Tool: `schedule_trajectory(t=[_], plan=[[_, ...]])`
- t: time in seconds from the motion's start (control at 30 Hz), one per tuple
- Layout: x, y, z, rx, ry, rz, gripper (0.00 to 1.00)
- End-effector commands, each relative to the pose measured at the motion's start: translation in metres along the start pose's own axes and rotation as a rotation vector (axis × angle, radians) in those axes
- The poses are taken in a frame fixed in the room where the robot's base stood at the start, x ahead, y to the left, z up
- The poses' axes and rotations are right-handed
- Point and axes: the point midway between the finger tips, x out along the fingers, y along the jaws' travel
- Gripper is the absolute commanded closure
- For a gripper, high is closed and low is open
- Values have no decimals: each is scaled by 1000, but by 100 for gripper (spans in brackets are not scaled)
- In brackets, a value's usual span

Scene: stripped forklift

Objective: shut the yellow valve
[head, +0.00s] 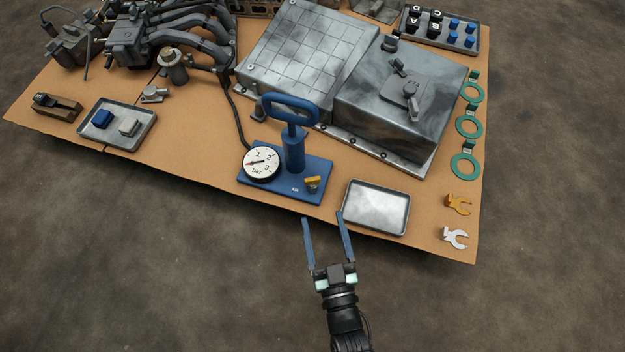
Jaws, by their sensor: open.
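The yellow valve (313,183) is a small yellow lever on the right front part of the blue pump base (285,187). Its exact angle is too small to tell. The blue pump with its loop handle (290,110) stands upright behind it, and a round white gauge (262,163) marked "bar" sits to its left. My gripper (323,217) is open and empty, its two long blue fingers pointing at the table's front edge. The fingertips appear in front of the valve in the picture, apart from it.
An empty metal tray (377,228) lies right of the pump base, close to my right finger. Yellow (458,204) and white (454,238) fork-shaped pieces lie farther right. A large metal block (400,110) stands behind. A tray with blue and grey pieces (131,109) is at left.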

Motion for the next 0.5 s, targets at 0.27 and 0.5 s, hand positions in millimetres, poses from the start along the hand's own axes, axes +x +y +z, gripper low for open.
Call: schedule_trajectory(t=[0.27, 0.5], plan=[[60, -3, 6, 0, 5, -5, 25], [98, -3, 4, -2, 2, -4, 25]])
